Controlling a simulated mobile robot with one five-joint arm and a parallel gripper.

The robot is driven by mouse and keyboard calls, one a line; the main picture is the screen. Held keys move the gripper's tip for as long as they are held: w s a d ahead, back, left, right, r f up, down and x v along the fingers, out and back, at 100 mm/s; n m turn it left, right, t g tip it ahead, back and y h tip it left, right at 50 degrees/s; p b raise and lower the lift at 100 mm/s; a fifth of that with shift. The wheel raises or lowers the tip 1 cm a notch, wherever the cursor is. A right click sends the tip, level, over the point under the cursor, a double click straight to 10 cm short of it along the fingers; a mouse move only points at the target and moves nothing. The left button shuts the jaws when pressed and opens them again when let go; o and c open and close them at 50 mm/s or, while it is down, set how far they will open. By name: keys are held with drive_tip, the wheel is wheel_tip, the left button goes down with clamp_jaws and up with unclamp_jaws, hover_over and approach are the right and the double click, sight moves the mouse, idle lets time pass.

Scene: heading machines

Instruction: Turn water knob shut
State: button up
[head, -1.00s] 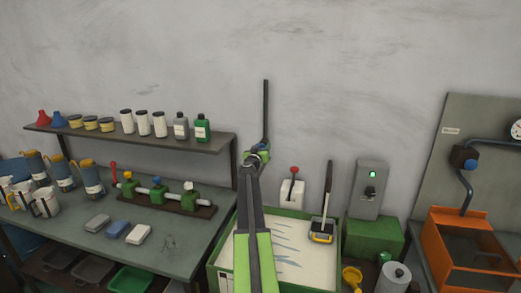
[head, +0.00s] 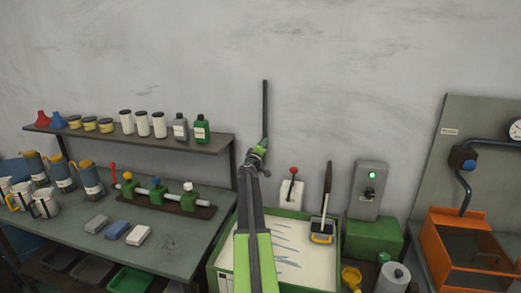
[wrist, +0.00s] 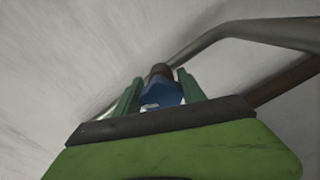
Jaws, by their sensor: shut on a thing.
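A blue knob (wrist: 160,92) sits between my green fingers in the wrist view, with a brown part behind it. My gripper (wrist: 159,88) is shut on this knob. In the head view my gripper (head: 261,150) is raised at the wall, at the foot of a dark upright pipe (head: 265,108). The gripper hides the knob there. A metal pipe (wrist: 225,36) bends past the knob on the right in the wrist view.
A green-rimmed tray (head: 222,272) stands below my arm. A bench with three valves on a pipe (head: 157,190) and a shelf of bottles (head: 160,137) are to the left. A green-lit switch box (head: 369,190) and an orange tank (head: 440,250) are to the right.

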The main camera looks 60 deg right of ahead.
drive_tip(key=n, duration=0.4)
drive_tip(key=shift+s+d+r+n, duration=0.2)
drive_tip(key=shift+d+n, duration=0.1)
drive_tip(key=shift+d, duration=0.05)
idle(0.4)
drive_tip(key=shift+d+f, duration=0.1)
drive_tip(key=shift+f, duration=0.05)
drive_tip(key=shift+c, duration=0.2)
drive_tip(key=o, duration=1.3)
drive_tip(key=shift+o, duration=0.3)
drive_tip(key=shift+w, duration=0.1)
drive_tip(key=v, duration=1.7)
drive_tip(key=shift+a, duration=0.4)
